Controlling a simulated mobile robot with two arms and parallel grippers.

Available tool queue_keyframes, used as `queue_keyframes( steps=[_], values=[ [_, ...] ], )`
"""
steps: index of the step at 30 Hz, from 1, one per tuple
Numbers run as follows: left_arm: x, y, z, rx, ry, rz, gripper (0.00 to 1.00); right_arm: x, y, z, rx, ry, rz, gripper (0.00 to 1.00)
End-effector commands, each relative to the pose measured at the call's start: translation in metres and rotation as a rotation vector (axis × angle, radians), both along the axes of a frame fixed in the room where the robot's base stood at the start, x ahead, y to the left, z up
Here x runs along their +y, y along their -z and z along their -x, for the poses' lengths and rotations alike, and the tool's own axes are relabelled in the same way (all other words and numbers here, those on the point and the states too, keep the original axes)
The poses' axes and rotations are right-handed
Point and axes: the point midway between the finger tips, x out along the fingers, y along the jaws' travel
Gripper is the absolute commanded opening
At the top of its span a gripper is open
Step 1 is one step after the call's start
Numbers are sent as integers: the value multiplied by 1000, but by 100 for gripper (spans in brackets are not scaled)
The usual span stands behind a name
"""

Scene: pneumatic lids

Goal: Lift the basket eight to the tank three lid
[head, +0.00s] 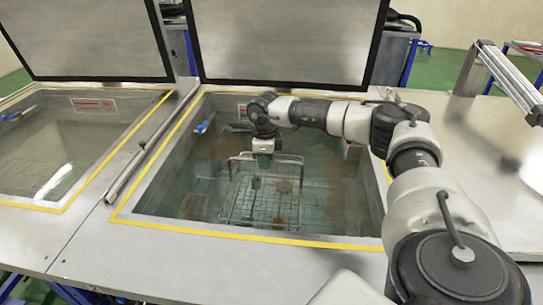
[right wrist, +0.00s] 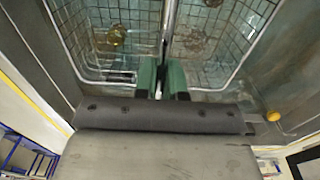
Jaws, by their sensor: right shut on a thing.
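A wire basket (head: 298,205) sits in the tank (head: 375,190) at the middle of the head view, low in cloudy water. Its raised handle frame stands up from it. My right gripper (head: 263,160) reaches down over the tank at this handle. In the right wrist view the green fingers of my right gripper (right wrist: 163,80) are shut on a thin metal bar of the basket (right wrist: 85,75), with the mesh below and beyond. The lid (head: 285,40) behind this tank stands raised. No tank number is readable. My left gripper is not in view.
A second tank (head: 72,203) with water is at the left, its lid (head: 85,40) also raised. A metal rail (head: 150,150) runs between the tanks. Bare steel worktop (head: 475,135) lies at the right, with a metal profile (head: 510,80) at its far edge.

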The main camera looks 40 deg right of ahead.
Motion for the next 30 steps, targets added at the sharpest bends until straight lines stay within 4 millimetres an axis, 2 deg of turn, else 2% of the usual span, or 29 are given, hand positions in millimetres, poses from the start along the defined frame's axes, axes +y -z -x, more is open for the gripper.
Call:
queue_keyframes(
  steps=[1, 30],
  values=[
    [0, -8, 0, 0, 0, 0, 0, 0, -11, -1, -4, 1, -1, 0],
    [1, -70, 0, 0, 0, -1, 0, 0, -90, -1, -6, 1, -1, 0]
  ],
)
